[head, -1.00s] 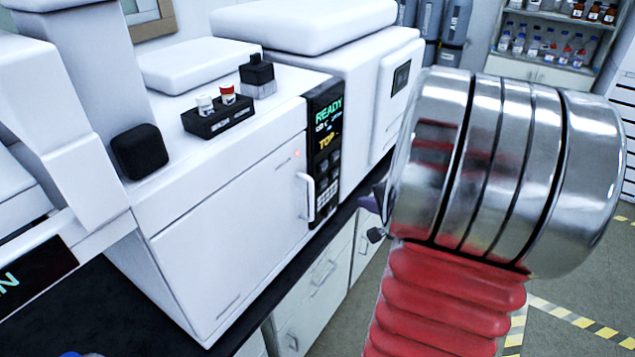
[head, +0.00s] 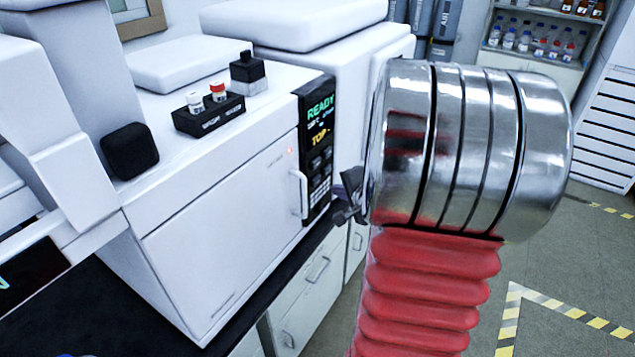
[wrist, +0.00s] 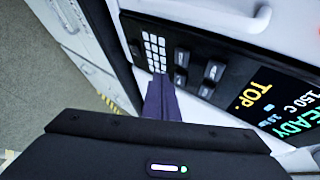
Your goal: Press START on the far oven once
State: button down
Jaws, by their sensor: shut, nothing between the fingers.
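The white oven (head: 215,225) in the middle of the head view has a black control panel (head: 318,150) at its right side, with READY and TOP on the display. In the wrist view this panel (wrist: 222,68) fills the upper right, with a white keypad (wrist: 154,52) and several dark keys (wrist: 197,76). The key labels are too small to read, so I cannot tell which is START. My gripper (head: 350,200) is shut and empty, right of the panel. In the wrist view its dark fingertips (wrist: 161,84) are just below the keypad; I cannot tell whether they touch.
A white door handle (head: 300,193) stands out beside the panel. A vial rack (head: 209,116) and a black-capped bottle (head: 247,72) stand on the oven. Another white unit (head: 345,75) stands behind, partly hidden by my arm. Open floor (head: 560,255) lies to the right.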

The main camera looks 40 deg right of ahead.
jog(key=shift+w+a, duration=0.2)
jog(key=shift+w, duration=0.45)
jog(key=shift+w+a, duration=0.2)
jog(key=shift+w, duration=0.45)
dwell(1.1)
jog(key=shift+w+a, duration=0.1)
jog(key=shift+w, duration=0.3)
jog(key=shift+w+a, duration=0.1)
jog(key=shift+w, duration=0.35)
dwell(1.1)
jog(key=shift+s, duration=0.1)
jog(key=shift+s+d, duration=0.2)
jog(key=shift+s, duration=0.55)
jog(key=shift+s+d, duration=0.25)
jog(key=shift+s, duration=0.55)
jog(key=shift+s+d, duration=0.2)
jog(key=shift+s, duration=0.65)
jog(key=shift+s+d, duration=0.25)
jog(key=shift+s, duration=0.55)
